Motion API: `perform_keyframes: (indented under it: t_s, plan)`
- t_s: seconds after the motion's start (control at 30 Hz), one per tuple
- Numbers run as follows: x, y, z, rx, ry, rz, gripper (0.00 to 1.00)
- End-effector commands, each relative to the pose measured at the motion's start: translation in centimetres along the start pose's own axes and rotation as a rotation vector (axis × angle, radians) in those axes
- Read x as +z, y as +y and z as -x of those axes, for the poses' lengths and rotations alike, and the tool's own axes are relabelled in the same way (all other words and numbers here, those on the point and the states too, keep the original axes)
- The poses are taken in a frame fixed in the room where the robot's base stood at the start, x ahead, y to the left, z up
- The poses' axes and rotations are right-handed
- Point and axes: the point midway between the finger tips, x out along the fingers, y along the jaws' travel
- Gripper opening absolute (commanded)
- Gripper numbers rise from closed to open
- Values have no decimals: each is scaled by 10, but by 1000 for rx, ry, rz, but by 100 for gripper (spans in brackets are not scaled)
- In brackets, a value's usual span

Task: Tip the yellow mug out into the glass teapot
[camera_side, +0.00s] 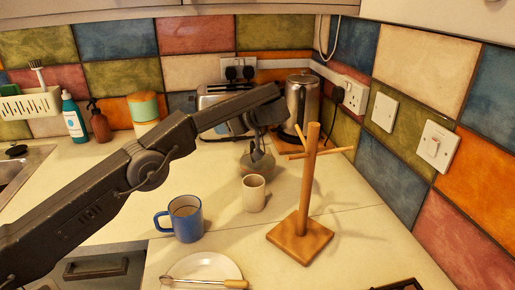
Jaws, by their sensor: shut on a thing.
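My gripper (257,146) is at the back middle of the counter, pointing down. It is shut on a small, round, greyish, glass-looking vessel (257,163), which may be the glass teapot. The arm partly covers it, and I cannot tell if it touches the counter. A plain cream cup (253,194) stands upright in front of it; no handle shows. No clearly yellow mug is in view. A blue mug (186,222) with something pale inside stands upright nearer the front, its handle to the left.
A wooden mug tree (302,216) stands empty on the right. A whisk (205,283) lies across a white plate (212,266) at the front. A steel kettle (302,102) and toaster (214,96) stand behind. Bottles (74,121) and a sink are at left.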

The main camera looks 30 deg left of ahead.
Motion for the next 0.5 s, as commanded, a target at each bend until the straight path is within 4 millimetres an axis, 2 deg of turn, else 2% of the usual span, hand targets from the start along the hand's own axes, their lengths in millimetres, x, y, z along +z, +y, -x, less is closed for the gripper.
perform_keyframes:
  t_s: [0.5]
  plan:
    - [-10, 0, 7, 2, 77, 1, 10]
